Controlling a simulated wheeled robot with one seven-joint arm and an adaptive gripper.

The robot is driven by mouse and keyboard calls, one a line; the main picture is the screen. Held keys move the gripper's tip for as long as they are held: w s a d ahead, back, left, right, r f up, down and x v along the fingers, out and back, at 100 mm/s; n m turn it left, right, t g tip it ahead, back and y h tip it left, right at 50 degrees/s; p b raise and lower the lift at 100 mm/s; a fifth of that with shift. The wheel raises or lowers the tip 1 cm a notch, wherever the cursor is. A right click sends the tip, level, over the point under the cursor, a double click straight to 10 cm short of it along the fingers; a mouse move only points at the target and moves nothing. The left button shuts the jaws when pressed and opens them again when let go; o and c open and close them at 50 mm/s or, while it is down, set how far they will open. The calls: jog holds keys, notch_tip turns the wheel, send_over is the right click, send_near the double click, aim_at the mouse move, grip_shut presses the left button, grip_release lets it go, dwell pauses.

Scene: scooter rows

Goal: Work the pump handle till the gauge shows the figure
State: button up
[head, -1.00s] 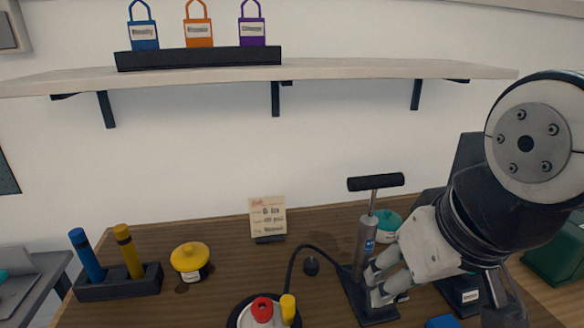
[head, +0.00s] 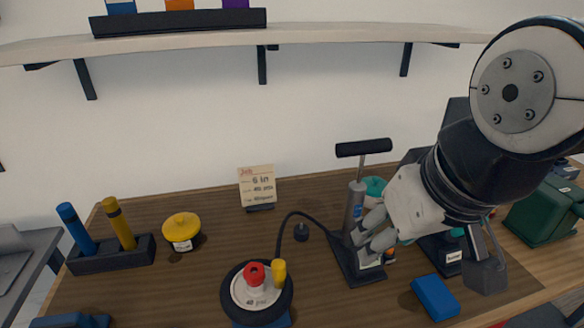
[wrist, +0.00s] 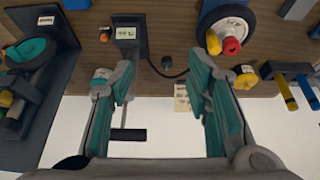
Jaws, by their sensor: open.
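The pump (head: 356,215) stands on the wooden bench with its black T-handle (head: 363,148) raised on a metal rod. The handle also shows in the wrist view (wrist: 127,135), near the left finger. My gripper (head: 370,238) is beside the pump's lower body in the head view; its open fingers hide part of the pump base. A hose runs from the pump to a wheel (head: 256,304) with a red knob and a yellow cap; a gauge face is too small to read. A note card (head: 257,187) shows "6" and "40".
A yellow pot (head: 181,230) and a holder with blue and yellow sticks (head: 110,253) are at left. A blue block (head: 435,297) and a green box (head: 545,213) are at right.

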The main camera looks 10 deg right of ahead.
jog(key=c, duration=0.5)
jog(key=shift+w+r, duration=0.2)
jog(key=shift+r, duration=0.15)
jog(key=c, duration=0.4)
jog(key=w+d+r+m+p, duration=0.1)
jog(key=w+r+m, duration=0.1)
jog(key=w+r, duration=0.1)
jog(key=w+d+r+m+p, duration=0.1)
jog(key=w+r+m, duration=0.2)
jog(key=r, duration=0.1)
jog(key=w+d+r+m+g, duration=0.1)
jog(key=w+r+m, duration=0.2)
jog(key=shift+w+r+p, duration=0.15)
jog(key=shift+w+p, duration=0.05)
jog(key=shift+p, duration=0.2)
grip_shut()
jog(key=w+d+r+m+g+p, duration=0.1)
jog(key=w+d+r+m, duration=0.1)
jog(key=w+m, duration=0.3)
jog(key=w+d+r+m+p, duration=0.2)
jog(key=w+d+r+m, duration=0.1)
jog(key=w, duration=0.4)
jog(key=shift+w+d+r+m+g, duration=0.2)
jog(key=shift+w+d+m+g, duration=0.15)
jog(key=shift+d+m, duration=0.45)
jog(key=shift+a, duration=0.2)
